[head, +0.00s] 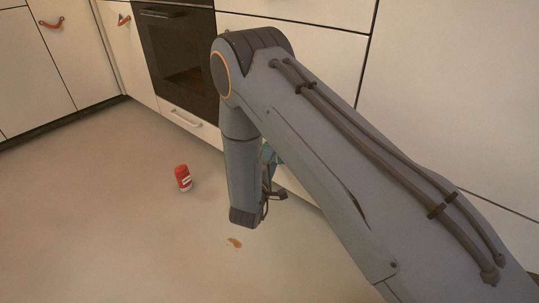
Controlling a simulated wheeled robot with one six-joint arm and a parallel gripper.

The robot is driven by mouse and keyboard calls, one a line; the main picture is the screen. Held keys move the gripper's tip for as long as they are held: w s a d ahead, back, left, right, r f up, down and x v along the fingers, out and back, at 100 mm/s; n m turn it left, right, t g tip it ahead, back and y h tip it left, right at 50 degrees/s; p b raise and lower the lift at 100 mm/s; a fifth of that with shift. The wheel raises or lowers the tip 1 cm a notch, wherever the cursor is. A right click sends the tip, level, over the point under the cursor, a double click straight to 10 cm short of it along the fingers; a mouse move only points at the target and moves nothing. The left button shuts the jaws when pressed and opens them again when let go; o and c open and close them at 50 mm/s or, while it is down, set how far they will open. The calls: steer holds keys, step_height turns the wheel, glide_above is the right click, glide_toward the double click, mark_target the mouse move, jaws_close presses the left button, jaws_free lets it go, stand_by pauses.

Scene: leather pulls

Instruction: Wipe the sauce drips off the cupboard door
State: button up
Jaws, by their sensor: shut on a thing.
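My gripper (271,179) is low beside the white cupboard fronts, partly hidden behind my own arm. It is shut on a teal thing (270,155), perhaps a cloth or sponge; only a small part of it shows. A pale cupboard front (303,196) lies just behind and right of the gripper, mostly covered by my arm. I cannot tell whether the teal thing touches it. No sauce drips show on the visible door surfaces. A brown spot (234,242) lies on the floor in front of the gripper.
A red jar or can (183,178) with a pale label stands on the floor left of my arm. A dark oven (178,60) with a white drawer (189,118) below is behind it. Leather pulls (52,23) show on doors at the left.

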steer(key=s+d+p, duration=0.5)
steer(key=d+p, duration=0.1)
steer(key=d, duration=0.1)
steer(key=shift+s, duration=0.2)
stand_by(0.7)
steer(key=shift+d+r, duration=0.1)
steer(key=shift+w+a+b, duration=0.15)
steer(key=shift+w+a, duration=0.55)
steer(key=shift+a, duration=0.3)
steer(key=shift+w+a+b, duration=0.1)
steer(key=shift+w+a, duration=0.6)
steer(key=shift+a, duration=0.25)
steer(key=shift+w+a+b, duration=0.15)
steer(key=shift+w+a, duration=0.55)
steer(key=shift+a, duration=0.3)
steer(key=s+d+p, duration=0.4)
steer(key=d+p, duration=0.2)
steer(key=shift+s+r+p, duration=0.15)
steer(key=shift+r+p, duration=0.1)
steer(key=shift+p, duration=0.1)
steer(key=shift+a, duration=0.1)
